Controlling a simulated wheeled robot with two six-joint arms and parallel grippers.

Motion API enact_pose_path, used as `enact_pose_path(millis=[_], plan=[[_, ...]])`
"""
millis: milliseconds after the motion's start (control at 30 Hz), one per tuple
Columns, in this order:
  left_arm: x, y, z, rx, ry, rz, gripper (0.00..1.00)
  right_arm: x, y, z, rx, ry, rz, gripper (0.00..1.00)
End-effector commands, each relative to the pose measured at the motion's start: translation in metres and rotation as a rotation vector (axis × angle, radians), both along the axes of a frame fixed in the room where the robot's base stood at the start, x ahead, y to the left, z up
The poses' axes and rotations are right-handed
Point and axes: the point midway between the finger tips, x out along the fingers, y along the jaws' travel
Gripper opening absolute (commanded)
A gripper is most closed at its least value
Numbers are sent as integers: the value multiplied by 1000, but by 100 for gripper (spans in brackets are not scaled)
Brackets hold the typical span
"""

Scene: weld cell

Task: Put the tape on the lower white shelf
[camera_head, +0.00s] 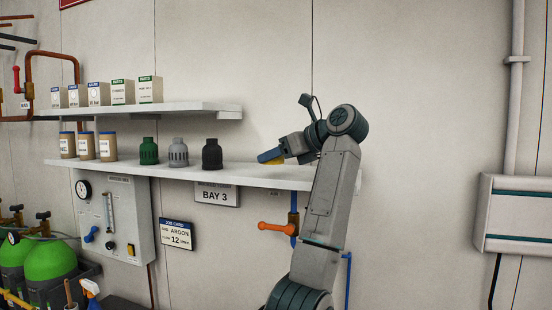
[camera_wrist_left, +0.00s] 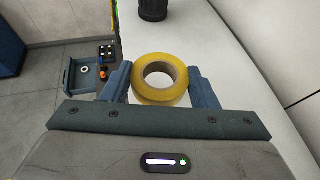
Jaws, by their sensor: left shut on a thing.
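The tape, a yellow ring with a pale core, shows in the left wrist view (camera_wrist_left: 141,82) between the two blue fingers of my left gripper (camera_wrist_left: 160,85). The gripper is shut on it. I cannot tell whether the tape touches the shelf. The shelf surface also shows in the left wrist view (camera_wrist_left: 225,60). My right gripper is in neither view.
A black nozzle-like piece (camera_head: 212,155), a grey one (camera_head: 179,153) and a green one (camera_head: 149,151) stand left of the gripper, with brown jars (camera_head: 86,147) farther left. The upper shelf (camera_head: 190,110) holds boxes. An orange valve handle (camera_head: 275,228) sits below.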

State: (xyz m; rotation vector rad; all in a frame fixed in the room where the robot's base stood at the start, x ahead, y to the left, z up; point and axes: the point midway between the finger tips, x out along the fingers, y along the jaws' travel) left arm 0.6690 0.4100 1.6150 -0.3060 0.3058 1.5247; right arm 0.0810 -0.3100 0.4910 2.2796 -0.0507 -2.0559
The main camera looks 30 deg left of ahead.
Motion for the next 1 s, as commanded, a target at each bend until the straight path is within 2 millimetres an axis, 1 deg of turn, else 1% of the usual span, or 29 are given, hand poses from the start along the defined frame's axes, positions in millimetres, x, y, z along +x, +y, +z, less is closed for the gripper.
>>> enact_pose_path(millis=[33,100,233,333,533,700,733,833,1000], plan=[[0,0,-4,0,4,-1,32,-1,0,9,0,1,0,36],[0,0,-11,0,4,-1,32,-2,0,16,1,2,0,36],[0,0,-23,0,3,0,32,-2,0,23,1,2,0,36],[-1,0,-27,0,1,0,32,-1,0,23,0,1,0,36],[-1,0,-28,0,1,0,32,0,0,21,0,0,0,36],[-1,0,-33,0,1,1,32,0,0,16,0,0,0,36],[-1,0,-33,0,1,0,56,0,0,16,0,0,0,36],[-1,0,-32,0,1,1,75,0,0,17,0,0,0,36],[-1,0,-32,0,2,0,76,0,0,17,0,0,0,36]])
